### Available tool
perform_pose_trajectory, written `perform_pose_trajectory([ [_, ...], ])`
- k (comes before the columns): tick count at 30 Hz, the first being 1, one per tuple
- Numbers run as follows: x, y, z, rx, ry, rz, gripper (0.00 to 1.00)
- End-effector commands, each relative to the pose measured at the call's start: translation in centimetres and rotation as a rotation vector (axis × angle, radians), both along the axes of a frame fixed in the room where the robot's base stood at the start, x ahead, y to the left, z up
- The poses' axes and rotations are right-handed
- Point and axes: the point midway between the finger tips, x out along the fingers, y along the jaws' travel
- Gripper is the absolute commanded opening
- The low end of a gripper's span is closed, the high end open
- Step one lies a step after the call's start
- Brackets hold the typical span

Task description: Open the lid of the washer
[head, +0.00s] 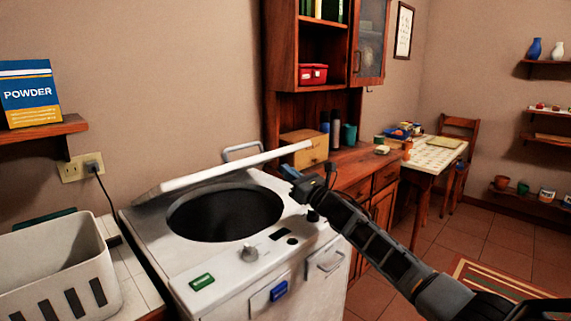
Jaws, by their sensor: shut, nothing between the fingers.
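The white top-loading washer (225,258) stands in the lower middle of the head view. Its white lid (222,169) is tilted partly up from the top, and the dark round drum opening (215,212) shows beneath it. I cannot tell whether the fingertips touch the lid.
A grey slotted basket (60,265) stands on a counter left of the washer. A shelf with a powder box (28,92) is above it. A wooden cabinet (325,145) stands close behind and right of the washer. A metal rail (241,147) shows behind the lid.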

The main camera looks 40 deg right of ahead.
Motion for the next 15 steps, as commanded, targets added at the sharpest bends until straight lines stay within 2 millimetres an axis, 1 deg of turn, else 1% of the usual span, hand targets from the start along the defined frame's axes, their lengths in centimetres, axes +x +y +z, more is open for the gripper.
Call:
perform_pose_trajectory([
  [1,0.3,0.0,0.9,-0.001,0.000,0.001,0.00],
  [4,0.7,0.0,1.6,0.001,0.001,0.000,0.00],
  [9,1.0,0.0,2.1,0.001,0.001,-0.001,0.00],
  [15,1.0,0.0,2.1,0.001,0.001,-0.001,0.00],
])
